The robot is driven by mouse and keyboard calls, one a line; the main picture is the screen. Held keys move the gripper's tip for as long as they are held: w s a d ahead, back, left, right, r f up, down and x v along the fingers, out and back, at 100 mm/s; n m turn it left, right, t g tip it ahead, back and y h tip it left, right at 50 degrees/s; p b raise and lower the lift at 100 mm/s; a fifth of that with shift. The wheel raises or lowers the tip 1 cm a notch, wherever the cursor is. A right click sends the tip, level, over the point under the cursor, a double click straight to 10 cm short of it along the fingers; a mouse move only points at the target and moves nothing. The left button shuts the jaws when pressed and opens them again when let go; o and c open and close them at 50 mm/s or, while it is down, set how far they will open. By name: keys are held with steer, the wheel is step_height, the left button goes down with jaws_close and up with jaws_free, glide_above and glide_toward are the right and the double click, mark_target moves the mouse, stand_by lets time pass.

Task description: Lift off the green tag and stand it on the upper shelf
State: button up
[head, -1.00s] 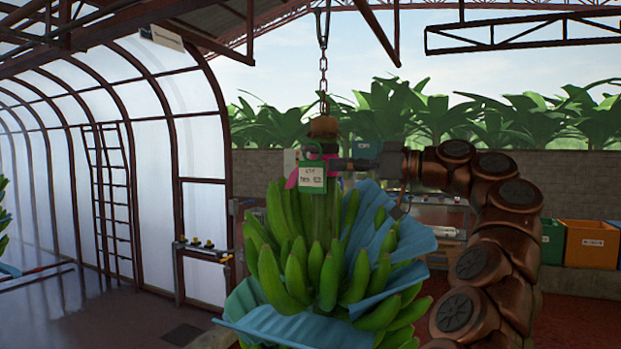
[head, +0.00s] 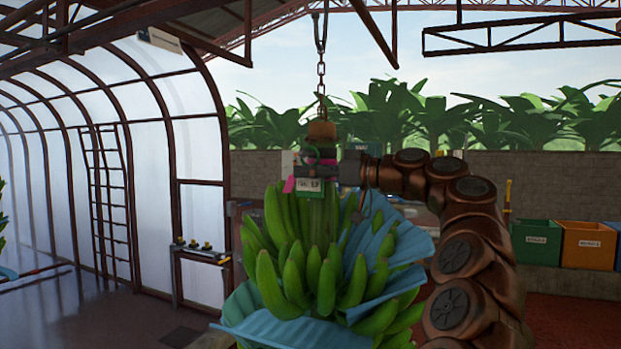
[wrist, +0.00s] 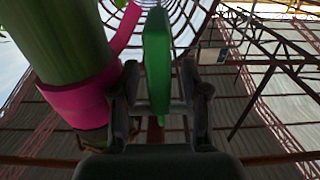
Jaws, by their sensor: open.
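The green tag (head: 311,193) has a white written label and hangs at the top of the banana bunch (head: 318,262), in front of its stem. In the wrist view the tag (wrist: 157,62) is edge-on, between my gripper's two fingers. My gripper (head: 318,160) is open around it, with a gap showing on the left finger's side. In the head view the gripper covers the tag's upper part. A pink ribbon (wrist: 82,98) wraps the stem (wrist: 62,45), left of the fingers. I cannot make out the upper shelf for certain.
The bunch hangs from a chain (head: 321,72), with blue sheeting (head: 390,245) around the fruit. Green (head: 536,242) and orange (head: 588,245) bins stand at right by the wall.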

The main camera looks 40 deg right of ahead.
jaws_close()
stand_by(0.3)
steer(key=shift+r, duration=0.3)
stand_by(0.4)
steer(key=s+a+b, duration=0.3)
steer(key=s+a, duration=0.1)
steer(key=a, duration=0.3)
steer(key=s+a+b, duration=0.3)
steer(key=s+a, duration=0.2)
steer(key=a, duration=0.3)
steer(key=shift+s+a, duration=0.15)
steer(key=shift+a, duration=0.1)
steer(key=shift+b, duration=0.3)
stand_by(0.6)
steer(key=s+a+b, duration=0.1)
steer(key=s+a, duration=0.3)
steer(key=a, duration=0.3)
steer(key=shift+s+a+b, duration=0.15)
steer(key=shift+s+b, duration=0.05)
steer(key=shift+b, duration=0.2)
stand_by(0.8)
